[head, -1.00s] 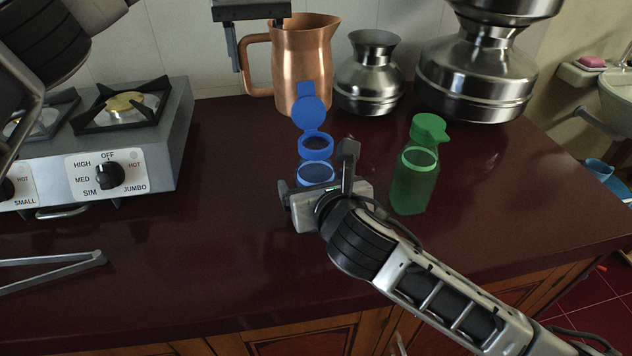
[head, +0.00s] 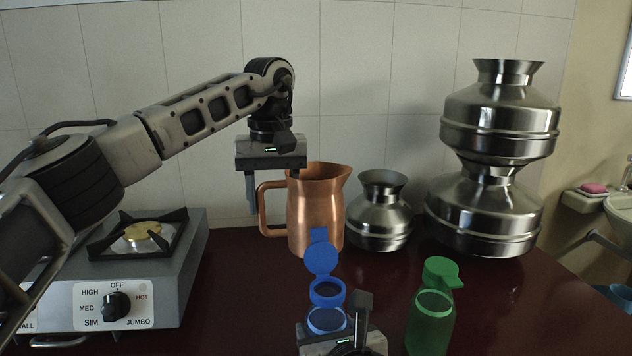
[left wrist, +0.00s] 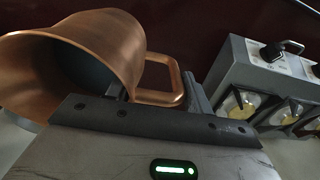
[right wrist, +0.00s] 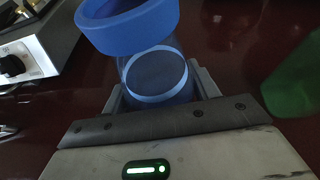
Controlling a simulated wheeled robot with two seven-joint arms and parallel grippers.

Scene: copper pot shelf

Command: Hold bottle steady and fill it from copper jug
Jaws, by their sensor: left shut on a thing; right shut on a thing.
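The copper jug (head: 318,208) is upright at the back of the counter, its spout to the right. My left gripper (head: 272,188) comes from above and is shut on its handle, which also shows in the left wrist view (left wrist: 165,85). The blue bottle (head: 327,319) is upright in front of the jug, its lid flipped open. My right gripper (head: 340,335) is shut on it, low in the head view; the bottle also shows between the fingers in the right wrist view (right wrist: 155,72). The bottle's lower part is hidden.
A small steel pot (head: 380,212) and stacked steel pots (head: 485,215) stand at the back right. A gas stove (head: 185,262) is on the left. The dark red counter (head: 245,300) is clear between stove and blue bottle.

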